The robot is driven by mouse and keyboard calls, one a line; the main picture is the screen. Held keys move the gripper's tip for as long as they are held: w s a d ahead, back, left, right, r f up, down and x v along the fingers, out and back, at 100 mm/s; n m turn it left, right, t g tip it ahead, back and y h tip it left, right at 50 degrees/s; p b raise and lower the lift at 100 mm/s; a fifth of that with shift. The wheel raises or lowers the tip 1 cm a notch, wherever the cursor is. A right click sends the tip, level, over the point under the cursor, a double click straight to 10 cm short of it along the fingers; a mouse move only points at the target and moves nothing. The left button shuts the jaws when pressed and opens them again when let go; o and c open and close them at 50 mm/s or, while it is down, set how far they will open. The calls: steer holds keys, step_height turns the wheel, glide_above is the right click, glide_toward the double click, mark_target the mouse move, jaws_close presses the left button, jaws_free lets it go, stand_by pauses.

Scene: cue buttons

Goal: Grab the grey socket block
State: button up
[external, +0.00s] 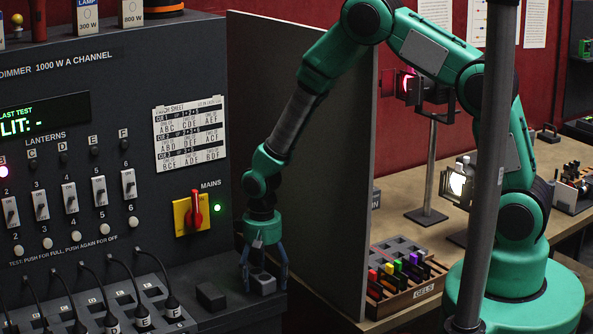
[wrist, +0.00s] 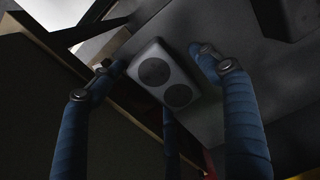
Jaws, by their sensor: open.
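The grey socket block (external: 262,284) sits on the dark shelf at the foot of the dimmer panel, near the shelf's right end. In the wrist view the block (wrist: 153,62) shows two round dark sockets on its face. My gripper (external: 265,280) points down over the block with its blue fingers spread on either side of it. In the wrist view my gripper (wrist: 163,65) is open, with fingers left and right of the block and a third finger partly hidden below it. I cannot tell whether any finger touches the block.
A black block (external: 211,297) lies on the shelf just left of the grey one. Plugged cables (external: 140,310) stand further left. A tall dark partition (external: 315,150) rises close on the right. Beyond it are a gels box (external: 414,294) and lamps on a wooden bench.

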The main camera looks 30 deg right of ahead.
steer(key=c, duration=1.4)
steer(key=shift+o, duration=0.2)
steer(key=shift+r, duration=0.15)
step_height(320, 180, up, 28)
steer(key=b, duration=0.1)
